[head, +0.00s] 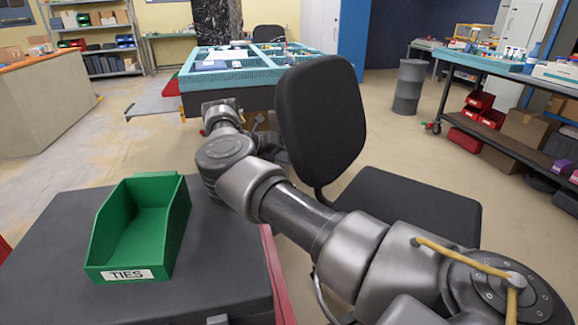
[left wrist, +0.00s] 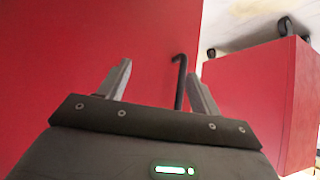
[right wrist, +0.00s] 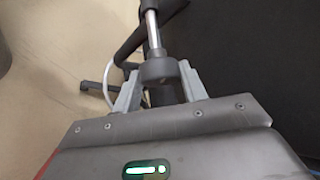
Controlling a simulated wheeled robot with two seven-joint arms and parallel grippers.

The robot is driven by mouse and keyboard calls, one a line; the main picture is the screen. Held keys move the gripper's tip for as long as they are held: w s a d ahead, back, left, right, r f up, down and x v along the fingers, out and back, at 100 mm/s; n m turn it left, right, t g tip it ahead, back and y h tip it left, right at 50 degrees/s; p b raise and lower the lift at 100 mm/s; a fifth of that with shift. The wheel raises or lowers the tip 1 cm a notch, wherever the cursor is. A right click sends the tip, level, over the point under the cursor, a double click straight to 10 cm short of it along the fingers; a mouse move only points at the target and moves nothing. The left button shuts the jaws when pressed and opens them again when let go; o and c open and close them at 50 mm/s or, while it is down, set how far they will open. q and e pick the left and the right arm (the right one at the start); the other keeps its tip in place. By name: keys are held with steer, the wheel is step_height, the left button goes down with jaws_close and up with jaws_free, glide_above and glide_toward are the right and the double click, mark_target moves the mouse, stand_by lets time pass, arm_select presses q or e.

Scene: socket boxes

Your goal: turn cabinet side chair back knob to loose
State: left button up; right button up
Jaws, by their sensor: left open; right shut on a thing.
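The black office chair's backrest (head: 318,120) and seat (head: 410,205) stand beside the dark-topped cabinet (head: 75,235). In the right wrist view, a dark round knob (right wrist: 157,70) sits below a shiny metal rod. My right gripper (right wrist: 157,84) is shut on this knob, with one finger on each side. In the head view my right arm crosses in front of the chair, and the backrest partly hides the hand. My left gripper (left wrist: 160,78) is open and empty, facing a red surface (left wrist: 150,30) with a black handle (left wrist: 180,82) between its fingers.
A green bin labelled TIES (head: 140,230) stands on the cabinet top. A teal-edged table (head: 230,87) is behind the chair. A workbench (head: 510,120) with several boxes is at the right, near a grey barrel (head: 409,88). Floor is clear right of the chair.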

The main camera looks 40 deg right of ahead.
arm_select(q)
steer(key=w+d+r+m+t+h+b, duration=0.1)
steer(key=w+d+r+t+h, duration=0.2)
steer(key=r, duration=0.4)
steer(key=shift+w+d+t+h+b, duration=0.15)
steer(key=shift+d+t+h+b, duration=0.2)
steer(key=shift+d+t, duration=0.5)
arm_select(e)
steer(key=shift+a+f+n+g+h, duration=0.2)
steer(key=shift+n+g+h, duration=0.3)
steer(key=shift+n+g, duration=0.35)
arm_select(q)
steer(key=shift+a+f, duration=0.1)
arm_select(e)
steer(key=o, duration=1)
steer(key=shift+d, duration=0.15)
arm_select(q)
steer(key=shift+d+r+m, duration=0.2)
steer(key=shift+r+m, duration=0.05)
steer(key=shift+m, duration=0.05)
arm_select(e)
steer(key=v, duration=1)
steer(key=shift+w+a, duration=0.2)
steer(key=shift+a, duration=0.2)
